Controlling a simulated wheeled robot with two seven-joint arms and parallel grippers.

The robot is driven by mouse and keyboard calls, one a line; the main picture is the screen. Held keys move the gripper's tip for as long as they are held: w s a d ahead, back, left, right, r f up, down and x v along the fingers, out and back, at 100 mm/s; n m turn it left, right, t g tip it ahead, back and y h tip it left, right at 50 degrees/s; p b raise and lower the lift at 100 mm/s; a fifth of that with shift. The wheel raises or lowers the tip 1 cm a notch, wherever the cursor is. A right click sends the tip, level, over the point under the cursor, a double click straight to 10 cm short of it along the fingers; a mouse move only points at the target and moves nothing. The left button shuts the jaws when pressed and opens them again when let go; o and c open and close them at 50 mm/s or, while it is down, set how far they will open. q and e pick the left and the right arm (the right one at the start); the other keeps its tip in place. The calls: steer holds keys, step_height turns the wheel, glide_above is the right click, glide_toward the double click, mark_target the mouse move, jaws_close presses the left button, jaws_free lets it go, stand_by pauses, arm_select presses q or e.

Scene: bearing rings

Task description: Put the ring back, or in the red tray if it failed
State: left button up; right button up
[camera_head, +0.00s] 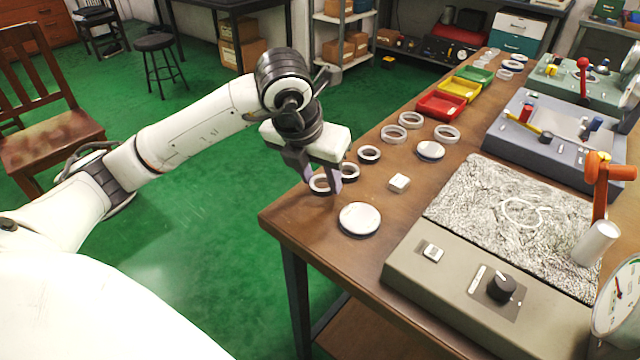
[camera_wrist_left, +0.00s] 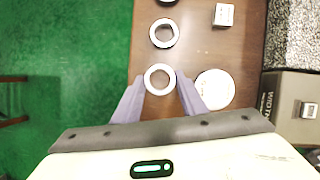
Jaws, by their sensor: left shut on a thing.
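My left gripper (camera_head: 322,186) is shut on a pale ring with a dark outer side (camera_head: 318,191), low at the near left edge of the bench. In the left wrist view the ring (camera_wrist_left: 160,67) lies flat between the two fingertips. I cannot tell whether it touches the bench top. Two similar dark-sided rings, the nearer one (camera_head: 349,179) and the farther one (camera_head: 369,160), lie beyond it in a row along the edge. The red tray (camera_head: 424,110) stands farther back along the bench. My right gripper is not in view.
A white round disc (camera_head: 360,219) lies just right of the gripper, and a small white block (camera_head: 399,183) beyond it. More pale rings lie before the red tray; yellow (camera_head: 460,92) and green (camera_head: 475,75) trays stand behind. A grey device (camera_head: 440,275) fills the right front.

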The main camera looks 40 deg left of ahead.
arm_select(q)
steer(key=shift+f, duration=1)
steer(key=o, duration=1.1)
steer(key=shift+s+r, duration=0.15)
steer(key=shift+r, duration=0.4)
steer(key=p+v, duration=0.1)
steer(key=v, duration=1)
steer(key=shift+r, duration=0.1)
